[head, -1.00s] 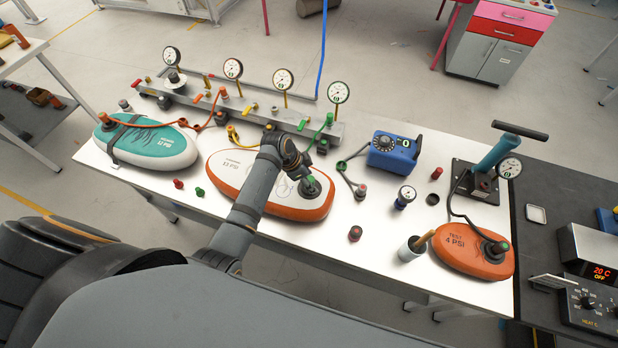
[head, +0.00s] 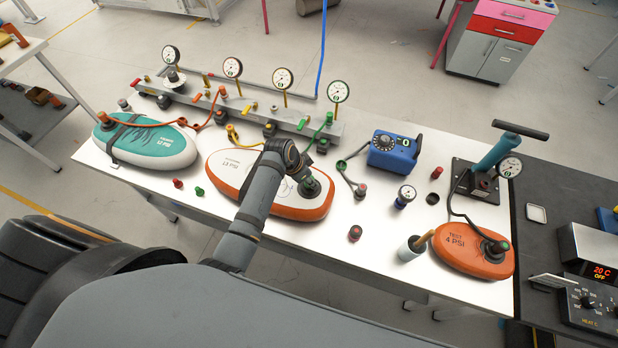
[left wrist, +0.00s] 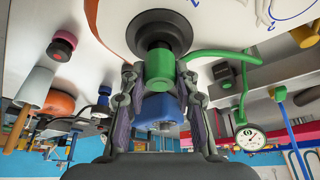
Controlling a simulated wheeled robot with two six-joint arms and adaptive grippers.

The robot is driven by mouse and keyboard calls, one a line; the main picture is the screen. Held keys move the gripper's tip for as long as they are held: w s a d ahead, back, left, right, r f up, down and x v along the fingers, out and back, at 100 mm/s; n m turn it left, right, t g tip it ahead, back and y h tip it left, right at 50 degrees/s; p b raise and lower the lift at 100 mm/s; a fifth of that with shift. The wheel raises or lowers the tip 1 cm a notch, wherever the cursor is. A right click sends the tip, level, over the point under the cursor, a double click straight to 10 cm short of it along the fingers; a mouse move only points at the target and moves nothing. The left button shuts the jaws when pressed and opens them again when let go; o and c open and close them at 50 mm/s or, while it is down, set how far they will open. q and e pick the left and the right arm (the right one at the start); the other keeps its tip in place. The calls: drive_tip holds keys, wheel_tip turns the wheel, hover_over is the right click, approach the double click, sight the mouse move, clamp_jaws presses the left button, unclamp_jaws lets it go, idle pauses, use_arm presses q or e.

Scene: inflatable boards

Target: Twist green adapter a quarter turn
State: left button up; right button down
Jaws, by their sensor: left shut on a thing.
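The green adapter (left wrist: 158,66) sits on the round black valve (left wrist: 160,33) of the white board, between the two fingers of my left gripper (left wrist: 160,85). The gripper is shut on it. A green hose (left wrist: 228,54) leaves the adapter toward the right in the left wrist view. In the head view the adapter (head: 312,185) shows at the right end of the orange-edged board (head: 228,170), beside my left gripper (head: 303,175). My wrist hides part of the board and most of the fingers. My right gripper is in neither view.
Behind the board stands a grey manifold (head: 265,128) with gauges and coloured valves. A teal board (head: 140,145) lies left, and a small orange test board (head: 465,250) lies right near a hand pump (head: 490,155). A blue box (head: 392,152) and loose caps share the white table.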

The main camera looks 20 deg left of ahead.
use_arm(q)
drive_tip(key=shift+n+y, duration=0.4)
drive_tip(key=shift+n, duration=0.5)
drive_tip(key=n+y, duration=0.1)
drive_tip(key=n, duration=0.4)
drive_tip(key=shift+d+t+y, duration=0.1)
drive_tip(key=shift+t+y, duration=0.3)
